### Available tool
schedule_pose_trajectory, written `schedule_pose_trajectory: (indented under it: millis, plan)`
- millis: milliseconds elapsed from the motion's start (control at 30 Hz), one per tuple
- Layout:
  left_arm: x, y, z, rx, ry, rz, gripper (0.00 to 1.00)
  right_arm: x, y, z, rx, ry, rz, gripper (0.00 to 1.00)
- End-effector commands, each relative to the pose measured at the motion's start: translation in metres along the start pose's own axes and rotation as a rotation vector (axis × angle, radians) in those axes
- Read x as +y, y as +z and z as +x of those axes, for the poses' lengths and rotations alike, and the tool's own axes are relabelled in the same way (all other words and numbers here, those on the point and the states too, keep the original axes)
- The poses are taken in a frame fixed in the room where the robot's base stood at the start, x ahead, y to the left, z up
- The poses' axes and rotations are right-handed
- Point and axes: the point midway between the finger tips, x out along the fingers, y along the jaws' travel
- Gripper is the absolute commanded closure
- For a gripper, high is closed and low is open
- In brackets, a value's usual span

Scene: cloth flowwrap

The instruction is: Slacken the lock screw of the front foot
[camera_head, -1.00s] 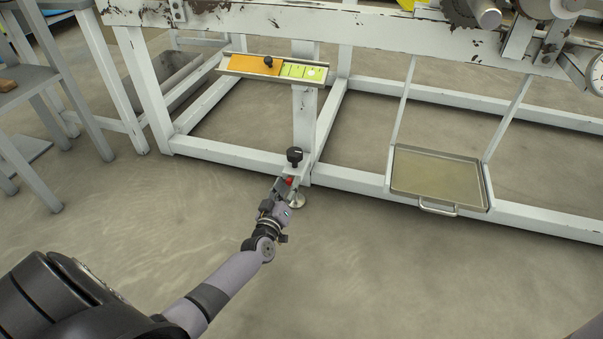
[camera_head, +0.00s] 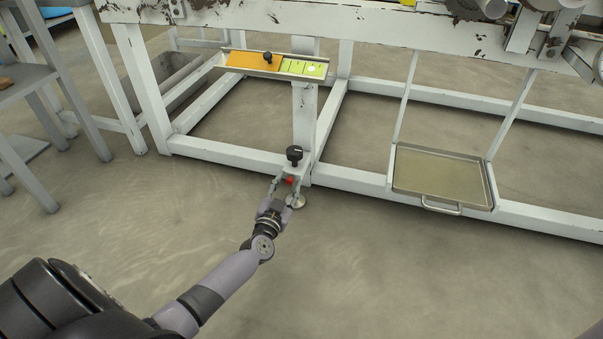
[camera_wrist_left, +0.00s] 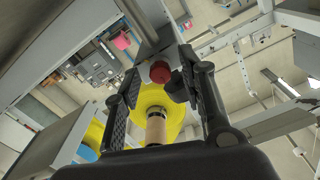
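The front foot has a round metal pad (camera_head: 296,202) on the floor under the white frame. A black knob (camera_head: 294,154) stands above it. A small red knob (camera_head: 289,181), which looks like the lock screw, sits between them; it also shows in the left wrist view (camera_wrist_left: 160,72). My left gripper (camera_head: 285,182) is at the foot, with its fingers apart on either side of the red knob. In the left wrist view the open fingers (camera_wrist_left: 162,78) flank the red knob near their tips; contact cannot be told. My right gripper is out of view.
The white frame's lower rail (camera_head: 235,155) runs behind the foot. A tray with orange and green panels (camera_head: 232,59) is mounted above. A metal drip tray (camera_head: 440,178) lies to the right. A grey table (camera_head: 30,82) stands at left. Floor in front is clear.

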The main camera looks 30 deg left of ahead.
Motion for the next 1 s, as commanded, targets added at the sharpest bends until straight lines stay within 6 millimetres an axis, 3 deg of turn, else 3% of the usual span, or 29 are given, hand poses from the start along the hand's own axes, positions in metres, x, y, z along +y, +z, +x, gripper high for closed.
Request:
schedule_pose_trajectory:
  millis: [467,533,1000]
  plan:
    - [0.001,0.003,0.0,0.0,0.0,0.338,0.62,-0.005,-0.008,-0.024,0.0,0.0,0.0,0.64]
    - [-0.001,-0.003,-0.017,-0.006,0.003,0.344,0.62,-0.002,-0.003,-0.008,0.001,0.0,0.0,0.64]
    - [-0.001,-0.003,-0.112,-0.006,0.002,0.341,0.62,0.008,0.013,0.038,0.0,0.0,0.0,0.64]
